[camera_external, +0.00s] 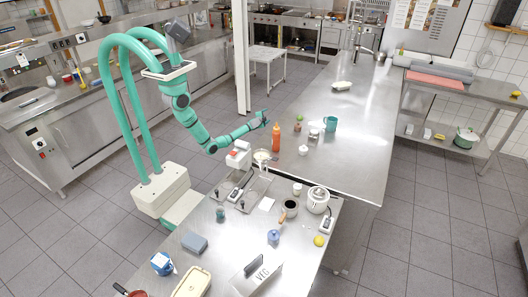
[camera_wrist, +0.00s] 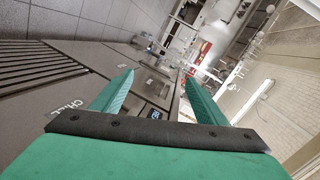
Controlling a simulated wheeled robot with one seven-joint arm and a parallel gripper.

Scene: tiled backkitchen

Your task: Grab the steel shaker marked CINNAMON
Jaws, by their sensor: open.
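My gripper (camera_external: 265,117) is open and empty, held out near the left edge of the long steel table (camera_external: 345,165), close to an orange bottle (camera_external: 276,138). In the wrist view its two teal fingers (camera_wrist: 158,90) are spread apart with nothing between them. I cannot pick out the steel shaker marked CINNAMON for certain. Several small containers stand on the steel tables, among them a small jar (camera_external: 313,131) right of the bottle and a small pale pot (camera_external: 297,189) on the front table. Their labels are too small to read.
A teal mug (camera_external: 330,124) stands right of the small jar. A white lidded pot (camera_external: 317,200), a blue jar (camera_external: 273,237) and a VEG sign (camera_external: 258,276) are on the front table. The right part of the long table is clear.

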